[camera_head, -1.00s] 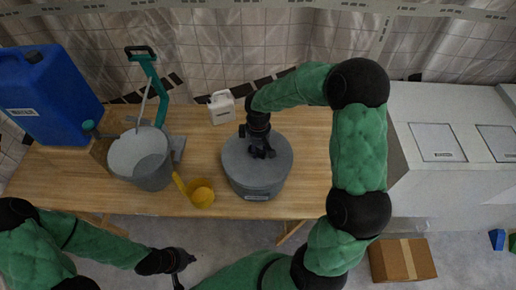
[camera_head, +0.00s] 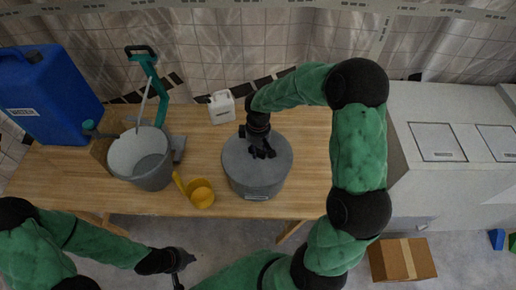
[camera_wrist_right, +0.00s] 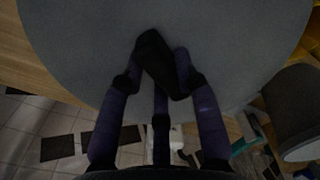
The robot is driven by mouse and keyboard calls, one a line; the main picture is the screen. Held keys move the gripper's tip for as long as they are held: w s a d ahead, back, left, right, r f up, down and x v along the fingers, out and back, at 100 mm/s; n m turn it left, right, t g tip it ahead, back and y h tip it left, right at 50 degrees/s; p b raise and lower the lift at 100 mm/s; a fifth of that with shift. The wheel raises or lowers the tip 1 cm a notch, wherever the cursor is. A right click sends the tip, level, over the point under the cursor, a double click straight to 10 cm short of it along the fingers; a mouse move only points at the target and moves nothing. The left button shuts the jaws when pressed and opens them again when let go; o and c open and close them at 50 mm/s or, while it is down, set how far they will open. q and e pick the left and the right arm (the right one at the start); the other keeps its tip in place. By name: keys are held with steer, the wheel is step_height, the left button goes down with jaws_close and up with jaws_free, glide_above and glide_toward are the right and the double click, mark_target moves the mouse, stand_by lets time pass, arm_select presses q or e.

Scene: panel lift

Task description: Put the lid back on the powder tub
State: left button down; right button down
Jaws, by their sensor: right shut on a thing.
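The powder tub (camera_head: 257,188) is a round grey tub on the table with a label low on its front. Its grey lid (camera_head: 238,160) lies over the top of the tub and looks about level; whether it is fully seated I cannot tell. My right gripper (camera_head: 262,152) points down at the middle of the lid. In the right wrist view its fingers (camera_wrist_right: 160,72) are shut on the lid's dark handle (camera_wrist_right: 157,60), and the lid surface (camera_wrist_right: 230,35) fills the upper part. My left gripper (camera_head: 182,258) hangs in front of the table, away from the tub, its fingers too small to read.
A cardboard box (camera_head: 402,260) is on the floor. The table right of the tub is clear.

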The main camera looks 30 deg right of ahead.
stand_by(0.9)
steer(key=c, duration=0.8)
jaws_free()
steer(key=shift+c, duration=0.2)
steer(key=o, duration=0.5)
steer(key=shift+f, duration=0.1)
steer(key=shift+r+p, duration=2.75)
steer(key=shift+r, duration=0.8)
steer(key=shift+c, duration=0.3)
jaws_close()
